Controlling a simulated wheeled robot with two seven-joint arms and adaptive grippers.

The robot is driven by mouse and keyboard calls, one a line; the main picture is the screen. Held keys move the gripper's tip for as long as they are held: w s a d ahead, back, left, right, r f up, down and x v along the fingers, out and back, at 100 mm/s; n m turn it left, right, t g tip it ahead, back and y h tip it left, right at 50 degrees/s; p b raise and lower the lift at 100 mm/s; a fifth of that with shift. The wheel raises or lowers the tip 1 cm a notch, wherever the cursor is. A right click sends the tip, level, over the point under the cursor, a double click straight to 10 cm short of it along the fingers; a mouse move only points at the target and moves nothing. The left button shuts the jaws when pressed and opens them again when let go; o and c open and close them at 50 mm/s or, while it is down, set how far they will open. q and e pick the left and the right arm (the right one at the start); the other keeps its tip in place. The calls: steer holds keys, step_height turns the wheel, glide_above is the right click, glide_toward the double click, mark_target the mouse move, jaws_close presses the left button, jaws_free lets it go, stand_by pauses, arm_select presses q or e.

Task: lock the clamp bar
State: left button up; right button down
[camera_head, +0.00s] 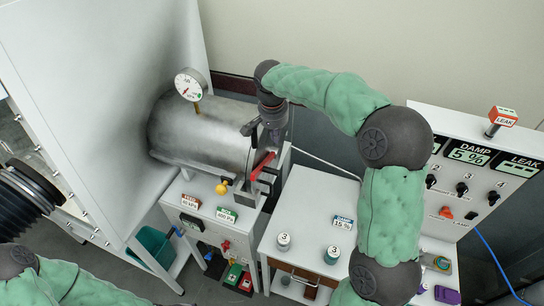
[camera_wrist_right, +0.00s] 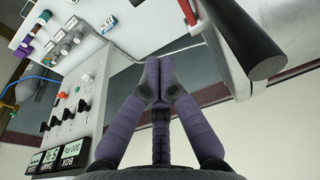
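The clamp bar appears as a red bar (camera_head: 263,165) at the door end of the steel cylindrical chamber (camera_head: 205,135). In the right wrist view a red bar (camera_wrist_right: 187,12) shows at the top edge, beside a thick dark grey rod (camera_wrist_right: 255,45). My right gripper (camera_head: 250,128) is at the chamber's door end, just above the red bar. In the right wrist view its fingers (camera_wrist_right: 159,72) are together, with nothing visible between them. They are apart from the red bar and the rod. My left gripper is out of view; only part of my left arm shows.
A pressure gauge (camera_head: 190,84) stands on the chamber, and a yellow knob (camera_head: 222,188) is below it. A white bench (camera_head: 300,215) with small jars is at the right. A control panel (camera_head: 478,170) with switches stands at the far right. A white cabinet (camera_head: 100,90) blocks the left.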

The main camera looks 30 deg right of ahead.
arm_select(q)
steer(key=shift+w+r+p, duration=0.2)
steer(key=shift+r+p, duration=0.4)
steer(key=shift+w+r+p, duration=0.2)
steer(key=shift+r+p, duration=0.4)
arm_select(e)
step_height(320, 180, down, 11)
steer(key=shift+w+a+f, duration=0.2)
steer(key=shift+a, duration=0.1)
arm_select(q)
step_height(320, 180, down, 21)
steer(key=b, duration=2.1)
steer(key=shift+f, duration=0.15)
arm_select(e)
step_height(320, 180, down, 6)
steer(key=s+a+t+h, duration=0.2)
steer(key=shift+a+h, duration=0.25)
steer(key=shift+h, duration=0.15)
